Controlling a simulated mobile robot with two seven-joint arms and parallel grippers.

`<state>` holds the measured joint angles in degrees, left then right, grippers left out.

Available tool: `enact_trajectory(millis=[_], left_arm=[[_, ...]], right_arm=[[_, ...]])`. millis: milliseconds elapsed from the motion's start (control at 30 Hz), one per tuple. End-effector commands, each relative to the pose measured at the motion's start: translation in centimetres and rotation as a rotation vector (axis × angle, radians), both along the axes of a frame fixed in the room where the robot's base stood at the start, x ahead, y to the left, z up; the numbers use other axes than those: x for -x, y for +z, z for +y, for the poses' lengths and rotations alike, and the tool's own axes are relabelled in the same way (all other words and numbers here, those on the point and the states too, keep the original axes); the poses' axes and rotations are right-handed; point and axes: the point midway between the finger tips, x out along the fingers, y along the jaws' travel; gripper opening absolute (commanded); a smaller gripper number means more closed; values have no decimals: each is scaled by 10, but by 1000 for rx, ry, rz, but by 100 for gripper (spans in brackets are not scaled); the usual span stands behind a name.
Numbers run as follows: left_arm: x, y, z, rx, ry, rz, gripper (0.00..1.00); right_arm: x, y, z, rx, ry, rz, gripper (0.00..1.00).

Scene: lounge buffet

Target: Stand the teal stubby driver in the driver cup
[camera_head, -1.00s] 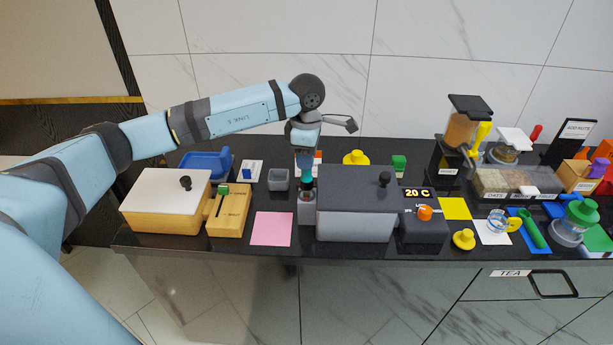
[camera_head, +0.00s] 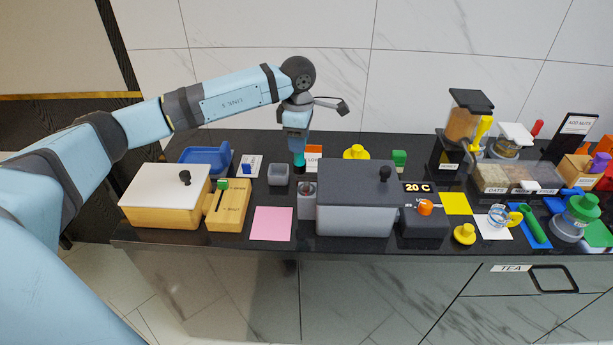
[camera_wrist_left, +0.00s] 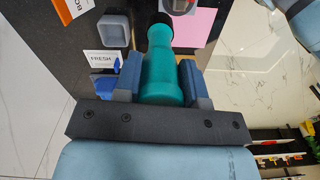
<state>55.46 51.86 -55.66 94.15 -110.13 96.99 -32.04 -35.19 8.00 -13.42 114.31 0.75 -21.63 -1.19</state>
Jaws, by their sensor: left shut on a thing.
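My left gripper (camera_head: 298,142) is shut on the teal stubby driver (camera_head: 299,160). It holds the driver above the counter, behind the grey block and right of the small grey cup. In the left wrist view, the teal handle (camera_wrist_left: 164,75) lies between the two fingers (camera_wrist_left: 158,80), with its dark end pointing away from the camera. The small open grey cup (camera_head: 278,175) looks empty; it also shows in the left wrist view (camera_wrist_left: 115,30). A taller narrow grey block (camera_head: 306,208) with a round opening on top stands in front. My right gripper is not in view.
A large grey lidded box (camera_head: 355,212) stands right of the grey block. A pink square (camera_head: 272,224) lies in front. A wooden lever box (camera_head: 229,208), white-lidded box (camera_head: 165,203) and blue tray (camera_head: 205,158) are at left. Labelled cards stand behind.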

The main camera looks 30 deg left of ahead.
Motion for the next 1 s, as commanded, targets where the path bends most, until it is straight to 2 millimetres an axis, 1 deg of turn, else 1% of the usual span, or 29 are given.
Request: enact_trajectory(millis=[33,200,400,533,567,600,700,833,1000], left_arm=[[-5,-9,12,-2,6,-1,0],[-21,-21,50,-1,6,-1,0],[-39,-33,94,0,6,-1,0],[-49,-38,117,0,5,-2,0],[-50,-42,119,0,2,-1,0],[-49,-50,117,-1,-1,1,0],[-49,-60,116,0,-1,0,0],[-49,-66,116,0,0,-1,0],[-49,-66,116,0,0,-1,0]], right_arm=[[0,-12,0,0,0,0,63],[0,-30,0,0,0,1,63],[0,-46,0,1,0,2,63],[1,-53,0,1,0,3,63],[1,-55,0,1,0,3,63],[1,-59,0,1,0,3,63],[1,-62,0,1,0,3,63],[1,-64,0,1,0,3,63],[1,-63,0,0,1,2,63]])
